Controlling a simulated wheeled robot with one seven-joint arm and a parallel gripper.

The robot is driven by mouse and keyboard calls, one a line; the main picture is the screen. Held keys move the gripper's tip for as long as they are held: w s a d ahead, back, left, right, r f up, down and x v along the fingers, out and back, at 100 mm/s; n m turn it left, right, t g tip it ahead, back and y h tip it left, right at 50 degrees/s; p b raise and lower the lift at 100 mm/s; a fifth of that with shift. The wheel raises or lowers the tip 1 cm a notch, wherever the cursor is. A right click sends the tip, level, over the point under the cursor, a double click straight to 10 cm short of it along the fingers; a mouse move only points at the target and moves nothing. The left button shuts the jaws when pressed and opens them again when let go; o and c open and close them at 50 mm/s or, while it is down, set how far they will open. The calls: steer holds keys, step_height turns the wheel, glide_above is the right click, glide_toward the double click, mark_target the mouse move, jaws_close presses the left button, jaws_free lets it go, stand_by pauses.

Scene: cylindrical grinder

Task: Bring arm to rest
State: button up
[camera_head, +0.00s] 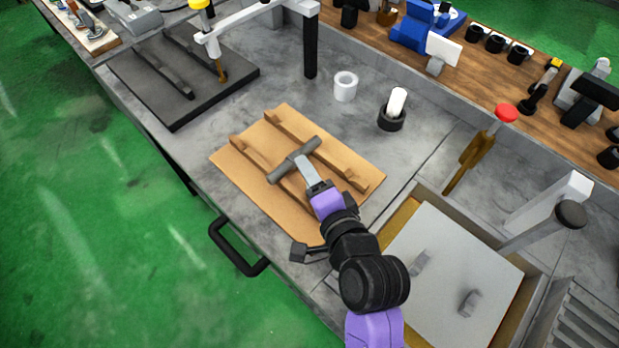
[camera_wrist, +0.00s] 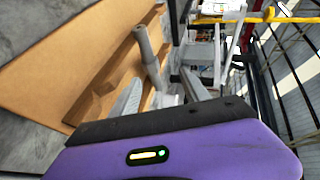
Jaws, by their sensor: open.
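My gripper (camera_head: 303,172) is above the tan wooden rack (camera_head: 236,162) in the head view, its fingers pointing at a grey cylindrical part (camera_head: 283,171). The part lies across the rack's raised rails. In the wrist view the two grey fingers of my gripper (camera_wrist: 160,92) are spread apart, and the grey part (camera_wrist: 146,45) shows between and beyond them. The fingers look open; I cannot tell whether they touch the part. My purple wrist covers the near end of the rack.
A dark rack (camera_head: 240,78) lies at the upper left. A white ring (camera_head: 345,88) and a black holder with a white cylinder (camera_head: 391,117) stand behind the wooden rack. Green floor lies at left.

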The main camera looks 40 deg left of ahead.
stand_by(0.4)
steer(key=w+d+r+n+t, duration=0.2)
steer(key=d+r+n+t, duration=0.1)
steer(key=d+r+t, duration=0.15)
steer(key=s+d+n+t+h, duration=0.1)
steer(key=s+d+t, duration=0.1)
steer(key=d, duration=0.7)
steer(key=s+d+n+t+h, duration=0.2)
steer(key=d, duration=0.7)
steer(key=s+d+f+m+h+b, duration=0.1)
steer(key=s+d+h, duration=0.8)
steer(key=s+d, duration=1)
steer(key=shift+s+d+f+m, duration=0.3)
steer(key=shift+s+f+m, duration=0.3)
steer(key=shift+s, duration=0.55)
steer(key=shift+g, duration=0.25)
